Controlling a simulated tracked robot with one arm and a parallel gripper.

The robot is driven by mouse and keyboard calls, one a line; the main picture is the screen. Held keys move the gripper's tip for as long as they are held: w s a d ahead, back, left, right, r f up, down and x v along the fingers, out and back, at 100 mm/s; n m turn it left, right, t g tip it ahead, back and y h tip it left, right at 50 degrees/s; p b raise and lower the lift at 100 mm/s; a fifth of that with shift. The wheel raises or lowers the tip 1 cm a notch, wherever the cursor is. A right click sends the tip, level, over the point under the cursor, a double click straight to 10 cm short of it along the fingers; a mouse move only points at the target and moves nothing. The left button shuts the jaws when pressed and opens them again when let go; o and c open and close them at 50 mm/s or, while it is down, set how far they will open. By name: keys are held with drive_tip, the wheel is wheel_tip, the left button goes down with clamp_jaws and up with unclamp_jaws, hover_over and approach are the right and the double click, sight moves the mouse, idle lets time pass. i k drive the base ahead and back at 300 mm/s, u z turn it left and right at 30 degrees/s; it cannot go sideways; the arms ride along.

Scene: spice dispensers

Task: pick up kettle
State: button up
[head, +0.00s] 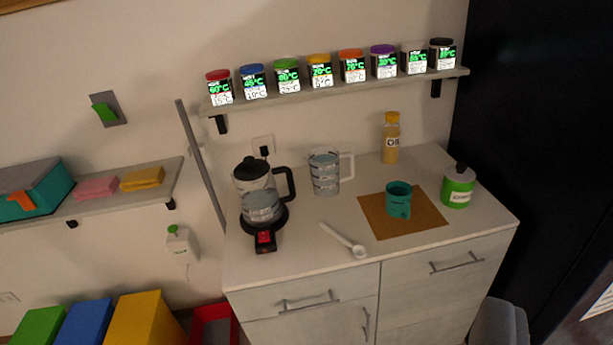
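The kettle (258,193) stands upright at the left end of the cabinet's countertop (305,245). It has a black lid, a clear body and a black handle on its right side. It sits on a black base (265,240) with a red switch at the front. My gripper is not in view, so nothing shows between it and the kettle.
Right of the kettle are a clear measuring jug (325,172), a white spoon (343,240), a teal mug (398,200) on a brown mat (431,217), an oil bottle (391,140) and a green jar (458,188). A shelf (330,94) with several spice jars hangs above.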

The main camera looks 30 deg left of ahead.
sight(261, 204)
drive_tip(key=u, duration=0.1)
drive_tip(key=i, duration=1.4)
drive_tip(key=u, duration=0.8)
drive_tip(key=i, duration=0.45)
drive_tip(key=u, duration=0.3)
drive_tip(key=k, duration=0.95)
drive_tip(key=u, duration=0.2)
drive_tip(key=i, duration=0.9)
drive_tip(key=z, duration=0.1)
